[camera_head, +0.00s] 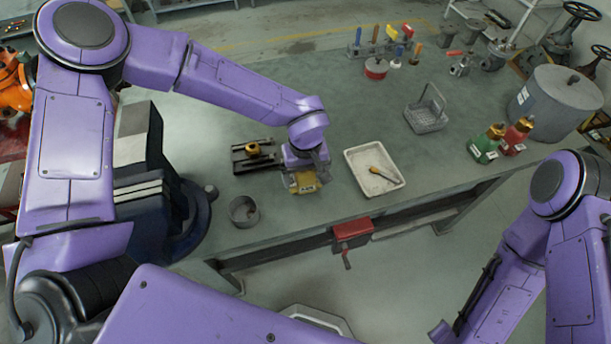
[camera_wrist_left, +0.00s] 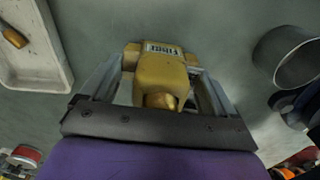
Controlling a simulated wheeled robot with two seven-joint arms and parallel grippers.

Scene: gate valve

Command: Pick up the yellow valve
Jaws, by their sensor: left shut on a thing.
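The yellow valve (camera_head: 303,181) is at the end of my left arm, over the near part of the workbench. In the head view the gripper (camera_head: 305,172) points down and partly covers the valve. I cannot tell whether the valve touches the bench top. My right arm shows at the right of the head view, but its gripper is not seen.
A white tray (camera_head: 362,158) with a brush is just right of the valve. A dark fixture (camera_head: 247,163) and a grey metal cup (camera_head: 243,212) stand to its left. The bench middle is clear.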

